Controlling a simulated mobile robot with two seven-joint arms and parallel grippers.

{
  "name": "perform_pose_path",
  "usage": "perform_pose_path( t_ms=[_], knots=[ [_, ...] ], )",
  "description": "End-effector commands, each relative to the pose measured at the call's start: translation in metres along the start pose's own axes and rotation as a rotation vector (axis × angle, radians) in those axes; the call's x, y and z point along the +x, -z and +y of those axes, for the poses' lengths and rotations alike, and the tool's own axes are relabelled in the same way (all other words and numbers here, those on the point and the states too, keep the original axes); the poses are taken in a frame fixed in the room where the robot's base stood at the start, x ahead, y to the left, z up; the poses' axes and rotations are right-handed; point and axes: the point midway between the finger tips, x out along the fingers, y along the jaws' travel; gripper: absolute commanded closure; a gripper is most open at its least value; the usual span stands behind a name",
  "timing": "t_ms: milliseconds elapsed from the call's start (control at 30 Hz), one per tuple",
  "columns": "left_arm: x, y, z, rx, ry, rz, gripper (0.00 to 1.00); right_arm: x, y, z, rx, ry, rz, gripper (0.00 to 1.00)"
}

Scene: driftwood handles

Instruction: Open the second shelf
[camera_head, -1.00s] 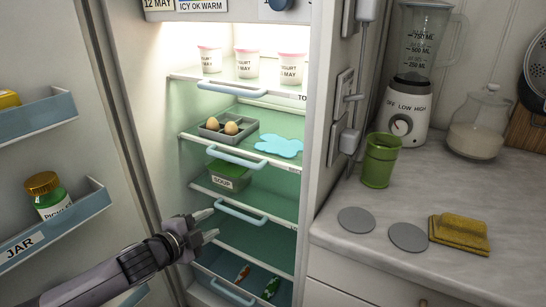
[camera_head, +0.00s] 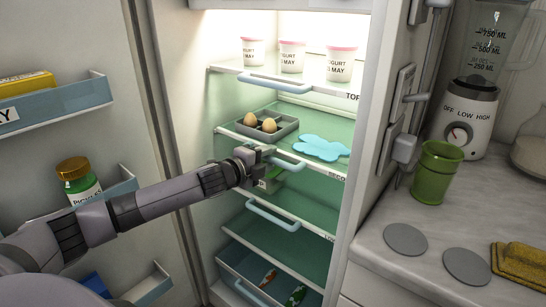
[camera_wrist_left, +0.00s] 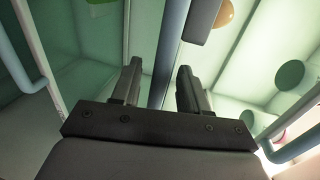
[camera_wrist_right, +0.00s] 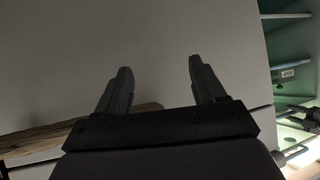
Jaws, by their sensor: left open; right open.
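The second shelf (camera_head: 315,160) is a green glass shelf inside the open fridge, and part of its label shows. Its pale blue handle (camera_head: 290,165) is at the front edge, partly hidden by my left gripper (camera_head: 268,158). That gripper is open at the left part of the handle. In the left wrist view a blue-grey bar (camera_wrist_left: 171,50), apparently the handle, runs between the open fingers (camera_wrist_left: 158,85). A grey egg tray (camera_head: 284,131) and a light blue spill (camera_head: 321,147) are on the shelf. My right gripper (camera_wrist_right: 159,85) is open and empty, outside the head view.
The top shelf (camera_head: 225,68) holds yogurt cups. Below, a green soup box is mostly hidden, and a lower shelf has its own handle (camera_head: 272,214). The open door at left holds a pickle jar (camera_head: 79,182). A counter (camera_head: 390,265) stands at right. Driftwood (camera_wrist_right: 80,128) shows beside my right gripper.

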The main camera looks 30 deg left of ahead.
Motion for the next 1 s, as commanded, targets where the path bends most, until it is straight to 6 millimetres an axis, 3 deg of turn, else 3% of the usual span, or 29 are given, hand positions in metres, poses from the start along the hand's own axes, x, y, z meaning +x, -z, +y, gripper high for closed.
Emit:
perform_pose_path(
  t_ms=[233,633,667,800,1000],
  knots=[
    [0.020,0.000,0.000,-0.001,0.001,0.000,0.56,0.000,-0.001,0.000,0.000,-0.001,-0.002,0.31],
    [0.025,0.000,0.000,0.000,0.000,0.000,0.56,0.000,-0.003,-0.001,0.005,-0.001,-0.004,0.31],
    [0.025,0.000,0.000,0.000,0.000,0.000,0.59,0.000,-0.003,-0.001,0.006,-0.001,-0.004,0.31],
    [0.025,0.000,0.001,0.000,-0.002,0.000,1.00,0.000,-0.003,-0.001,0.007,-0.001,-0.005,0.31],
    [0.025,0.000,0.003,0.000,-0.005,-0.001,1.00,0.000,-0.003,-0.001,0.007,-0.002,-0.006,0.31]
  ],
)
